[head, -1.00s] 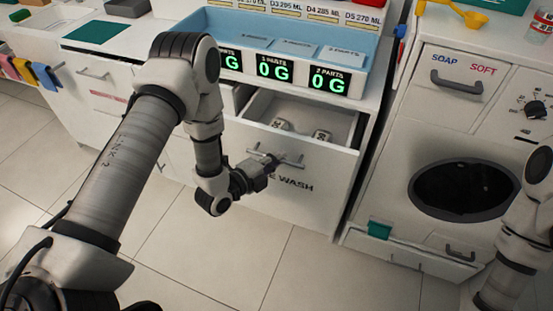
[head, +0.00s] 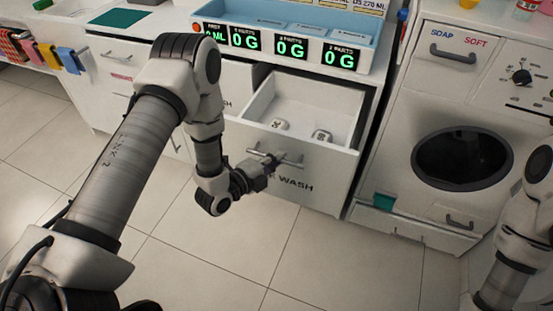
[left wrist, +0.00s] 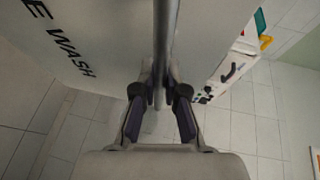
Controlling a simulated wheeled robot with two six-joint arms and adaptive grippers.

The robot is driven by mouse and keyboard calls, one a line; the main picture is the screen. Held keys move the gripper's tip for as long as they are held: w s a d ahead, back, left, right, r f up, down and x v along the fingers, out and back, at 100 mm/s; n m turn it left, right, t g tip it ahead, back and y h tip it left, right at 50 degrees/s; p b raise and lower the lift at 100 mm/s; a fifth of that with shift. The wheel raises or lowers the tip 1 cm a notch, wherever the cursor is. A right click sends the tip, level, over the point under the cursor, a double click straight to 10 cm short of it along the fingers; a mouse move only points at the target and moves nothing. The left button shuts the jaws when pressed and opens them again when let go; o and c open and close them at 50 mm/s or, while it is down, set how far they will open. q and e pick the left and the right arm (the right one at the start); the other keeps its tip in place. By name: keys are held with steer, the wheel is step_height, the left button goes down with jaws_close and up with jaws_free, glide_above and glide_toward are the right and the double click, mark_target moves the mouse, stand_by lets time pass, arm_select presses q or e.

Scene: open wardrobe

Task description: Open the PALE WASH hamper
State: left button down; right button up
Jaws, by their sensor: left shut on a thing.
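The PALE WASH hamper (head: 322,168) is a white drawer pulled well out of its cabinet, with its inside showing. Its front lettering is partly hidden by my gripper; "WASH" is readable. My left gripper (head: 267,166) is at the metal bar handle (head: 292,163) on the hamper front. In the left wrist view the fingers (left wrist: 160,78) are shut around the bar (left wrist: 165,38), and the hamper front (left wrist: 105,30) lies beyond. Two small pale items with dark marks (head: 321,136) lie in the hamper. My right arm shows at the right edge, its gripper out of frame.
A blue tray (head: 290,30) with green digital displays (head: 291,46) stands on the counter above. A washer with a dark round door (head: 461,158) stands to the right, a low drawer (head: 410,226) slightly out beneath it. The tiled floor (head: 235,260) in front is clear.

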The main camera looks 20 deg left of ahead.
arm_select(q)
steer(key=c, duration=1.2)
jaws_free()
steer(key=v, duration=1.2)
steer(key=shift+r, duration=0.15)
